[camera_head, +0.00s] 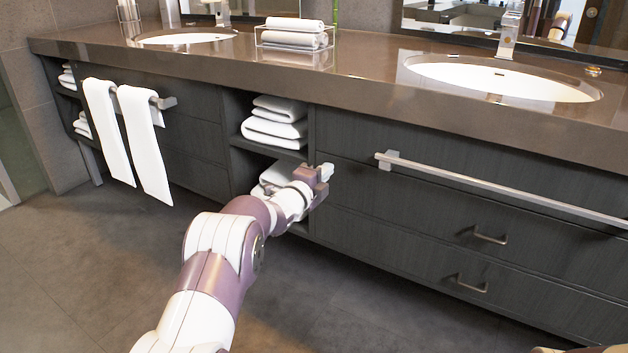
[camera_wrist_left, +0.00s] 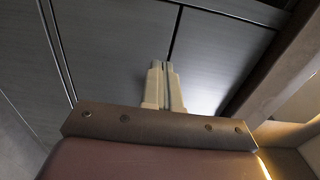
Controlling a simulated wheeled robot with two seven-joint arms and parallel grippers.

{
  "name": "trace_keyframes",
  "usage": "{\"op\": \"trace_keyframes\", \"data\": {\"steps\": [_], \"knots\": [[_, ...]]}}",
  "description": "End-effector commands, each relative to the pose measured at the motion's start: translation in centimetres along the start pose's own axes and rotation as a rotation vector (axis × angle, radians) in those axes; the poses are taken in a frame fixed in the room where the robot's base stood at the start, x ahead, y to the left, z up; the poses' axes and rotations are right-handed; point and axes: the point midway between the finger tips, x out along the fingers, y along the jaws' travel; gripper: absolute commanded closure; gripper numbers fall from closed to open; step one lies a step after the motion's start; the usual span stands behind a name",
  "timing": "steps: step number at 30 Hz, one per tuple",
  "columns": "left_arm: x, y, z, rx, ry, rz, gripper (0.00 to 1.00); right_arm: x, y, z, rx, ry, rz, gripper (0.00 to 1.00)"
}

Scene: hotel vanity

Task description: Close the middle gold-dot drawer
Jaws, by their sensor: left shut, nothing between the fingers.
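The middle drawer (camera_head: 420,203) is a dark wood-grain front with a metal handle (camera_head: 490,236), in the right-hand cabinet. Its front looks about flush with its neighbours; I cannot tell if a small gap is left. No gold dot can be made out. My left gripper (camera_head: 326,171) is at the left end of this drawer stack, near the seam under the top front. In the left wrist view, its fingers (camera_wrist_left: 163,85) are shut and empty, pointing at dark panels (camera_wrist_left: 212,60) split by a seam. Contact cannot be told.
A metal towel bar (camera_head: 500,188) sticks out from the top front. A bottom drawer (camera_head: 400,248) with a handle lies below. Open shelves with folded towels (camera_head: 275,125) are left of the drawers. The brown countertop (camera_head: 340,82) overhangs above. The floor (camera_head: 90,255) in front is clear.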

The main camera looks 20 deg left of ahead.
Motion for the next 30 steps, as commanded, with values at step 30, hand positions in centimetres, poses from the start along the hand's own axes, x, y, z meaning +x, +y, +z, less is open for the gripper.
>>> {"op": "trace_keyframes", "data": {"steps": [30], "knots": [[-17.8,10.8,2.1,-0.753,-0.480,0.512,1.00,-4.4,0.0,-0.5,0.000,-0.001,0.000,1.00]]}}
